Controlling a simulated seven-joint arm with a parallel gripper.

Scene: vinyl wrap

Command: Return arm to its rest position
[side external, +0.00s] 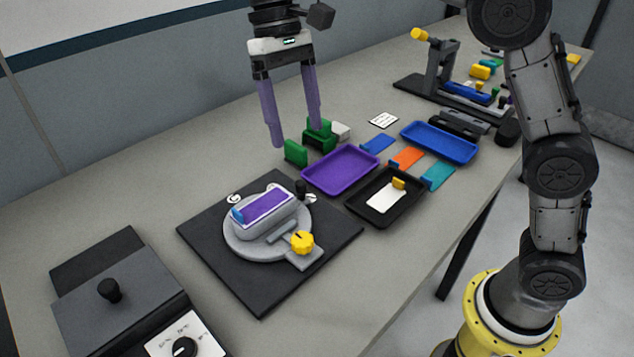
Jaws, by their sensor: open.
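My gripper (294,143) hangs in the air above the back of the table, with its two long purple fingers spread apart and nothing between them. Its tips appear near the green blocks; the exact height above them is hard to tell. My arm's grey links stand at the right, rising from a yellow base ring, and the upper part of the arm runs out of the top of the frame.
A grey fixture (240,243) with a purple-topped block (268,204) sits on a black mat (262,296). Green blocks (296,153), a purple tray (318,181), black tray (357,206) and blue tray (463,152) lie behind. A dial box (110,290) stands front left.

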